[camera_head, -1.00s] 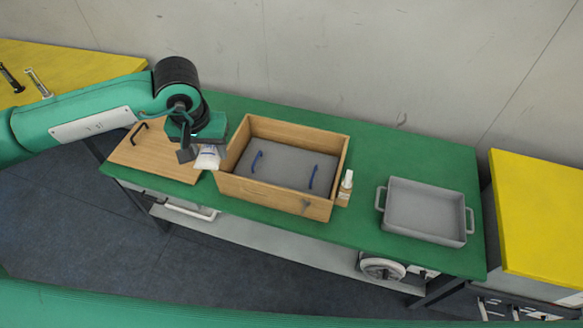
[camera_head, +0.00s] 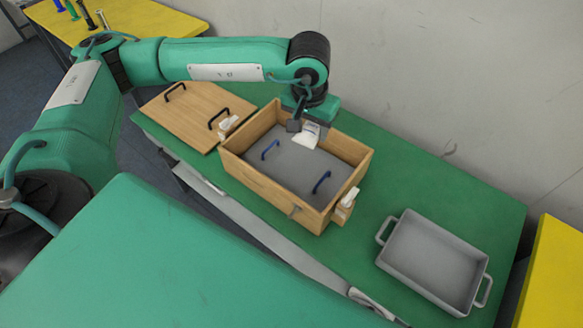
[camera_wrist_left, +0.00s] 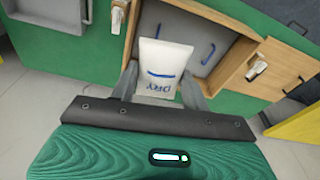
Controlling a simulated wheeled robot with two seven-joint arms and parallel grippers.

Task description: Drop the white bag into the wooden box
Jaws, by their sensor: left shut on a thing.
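In the left wrist view, the bag (camera_wrist_left: 163,62) has dark lettering and sits between the two fingers of my left gripper (camera_wrist_left: 163,88). The wooden box (camera_head: 351,187) is open at the top. A grey panel (camera_head: 305,172) with two blue handles lies inside it. The box also shows behind the bag in the left wrist view (camera_wrist_left: 236,62). My right gripper is not in view.
A wooden board (camera_head: 188,115) with black handles lies left of the box. A grey tray (camera_head: 433,262) with two handles sits further right. Green table (camera_head: 382,184) is bare between them.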

